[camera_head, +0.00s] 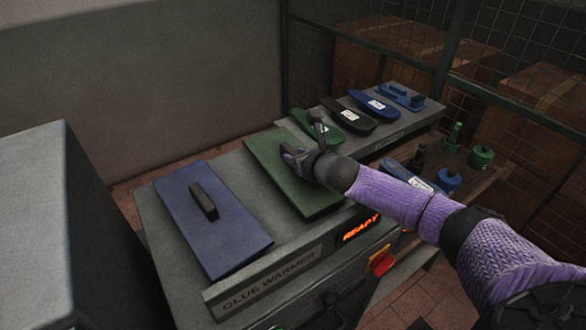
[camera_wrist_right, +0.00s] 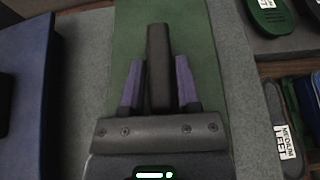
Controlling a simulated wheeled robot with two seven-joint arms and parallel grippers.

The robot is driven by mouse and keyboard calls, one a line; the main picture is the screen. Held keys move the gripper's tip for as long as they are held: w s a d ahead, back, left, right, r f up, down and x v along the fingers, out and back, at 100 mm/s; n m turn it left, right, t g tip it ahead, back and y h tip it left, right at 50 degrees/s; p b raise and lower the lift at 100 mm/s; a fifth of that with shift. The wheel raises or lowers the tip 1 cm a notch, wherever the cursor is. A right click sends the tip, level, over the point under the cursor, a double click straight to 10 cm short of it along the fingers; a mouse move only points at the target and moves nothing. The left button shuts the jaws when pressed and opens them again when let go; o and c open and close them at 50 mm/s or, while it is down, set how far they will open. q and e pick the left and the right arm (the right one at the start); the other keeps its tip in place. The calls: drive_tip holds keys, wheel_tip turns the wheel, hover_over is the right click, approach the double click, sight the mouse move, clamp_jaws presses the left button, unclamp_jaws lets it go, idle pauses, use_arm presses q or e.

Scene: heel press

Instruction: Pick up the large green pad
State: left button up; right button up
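The large green pad (camera_head: 270,151) lies flat on the top of the glue warmer, beside a blue pad. In the right wrist view, the green pad (camera_wrist_right: 208,62) runs up the middle with a black upright handle (camera_wrist_right: 158,62) on it. My right gripper (camera_head: 291,158) is over the pad, pointing down at it. In the right wrist view its two purple fingers (camera_wrist_right: 160,85) stand on either side of the handle, with narrow gaps showing, so it looks open around it. My arm hides the handle in the head view. My left gripper is not in view.
The blue pad (camera_head: 220,228) with a black handle lies left on the glue warmer (camera_head: 271,281), whose display reads READY. A rack (camera_head: 408,130) with several soles stands behind right. Bottles (camera_head: 448,180) stand on a shelf at right. A grey block (camera_head: 38,210) fills the left.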

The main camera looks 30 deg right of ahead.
clamp_jaws()
idle(1.1)
